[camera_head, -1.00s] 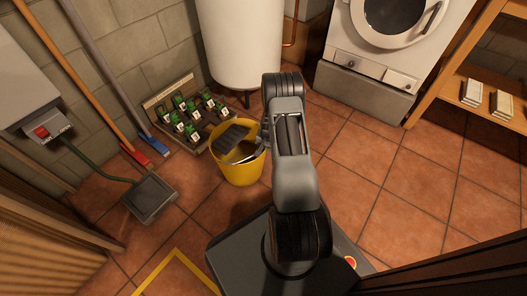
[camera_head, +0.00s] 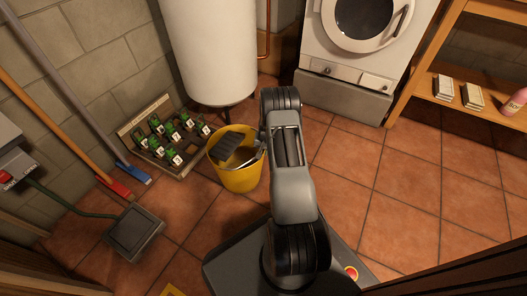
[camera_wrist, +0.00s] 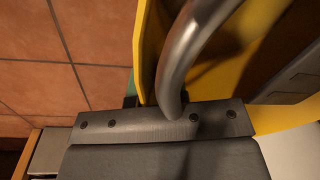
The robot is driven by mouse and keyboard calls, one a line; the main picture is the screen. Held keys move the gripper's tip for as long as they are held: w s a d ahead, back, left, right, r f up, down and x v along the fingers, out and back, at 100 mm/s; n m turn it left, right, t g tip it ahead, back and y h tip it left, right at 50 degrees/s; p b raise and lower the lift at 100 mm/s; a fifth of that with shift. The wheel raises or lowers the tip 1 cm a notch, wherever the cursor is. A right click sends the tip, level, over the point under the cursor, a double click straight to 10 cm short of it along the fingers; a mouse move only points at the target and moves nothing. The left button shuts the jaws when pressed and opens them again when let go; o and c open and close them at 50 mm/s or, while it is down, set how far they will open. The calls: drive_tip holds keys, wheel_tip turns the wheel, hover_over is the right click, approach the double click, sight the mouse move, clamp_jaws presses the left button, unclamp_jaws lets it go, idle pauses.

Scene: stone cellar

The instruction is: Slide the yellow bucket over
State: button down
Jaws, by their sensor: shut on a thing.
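The yellow bucket (camera_head: 237,178) stands upright on the tiled floor, just left of my arm in the head view. A dark ribbed thing (camera_head: 228,145) shows at its mouth. Its curved metal handle (camera_wrist: 185,45) crosses the wrist view in front of the yellow wall (camera_wrist: 262,30). My gripper (camera_head: 263,146) is at the bucket's right rim and is shut on the bucket. In the wrist view the dark gripper body hides the grip point, so I cannot tell whether it holds rim or handle.
A white washing machine (camera_head: 350,50) stands behind and a wooden shelf (camera_head: 440,62) at right. The floor (camera_head: 395,190) at right is clear.

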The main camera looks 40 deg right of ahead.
drive_tip(key=shift+w+d+r, duration=0.1)
drive_tip(key=shift+w, duration=0.05)
drive_tip(key=c, duration=1.1)
unclamp_jaws()
drive_tip(key=r+p, duration=0.2)
drive_tip(key=r, duration=0.2)
drive_tip(key=r+p, duration=0.2)
drive_tip(key=r, duration=0.3)
drive_tip(key=s+r+p, duration=0.1)
drive_tip(key=r+p, duration=0.1)
drive_tip(key=r, duration=0.2)
drive_tip(key=shift+d+r, duration=0.3)
drive_tip(key=shift+d, duration=0.1)
